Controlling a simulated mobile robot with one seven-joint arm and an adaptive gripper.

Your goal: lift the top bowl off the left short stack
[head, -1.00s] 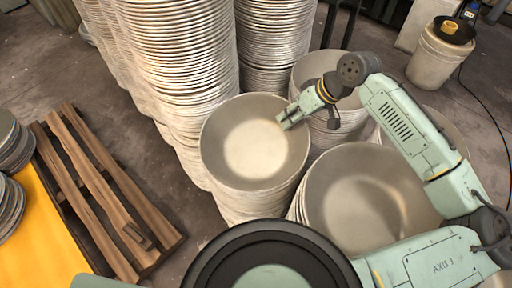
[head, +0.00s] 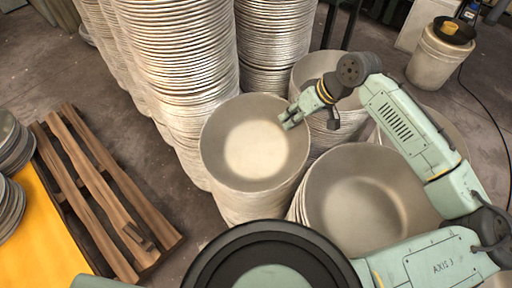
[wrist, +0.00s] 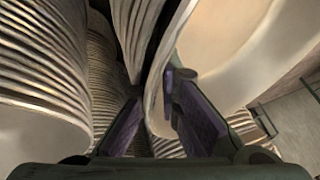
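The left short stack (head: 245,206) stands in front of the tall stacks, and its top bowl (head: 255,150) is wide, pale and empty. The bowl sits level on the stack. My gripper (head: 289,119) is at the right side of this bowl's rim, pointing down and left. In the wrist view, my two dark purple-padded fingers (wrist: 153,108) stand apart. Curved bowl edges (wrist: 158,95) show in the gap between them. Contact between the pads and the rim cannot be made out.
Another short stack (head: 365,195) stands close on the right, under my arm, with a further one (head: 325,70) behind. Tall stacks (head: 180,60) rise close behind the left bowl. A wooden pallet (head: 110,190) lies on the floor at left, with bare floor between.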

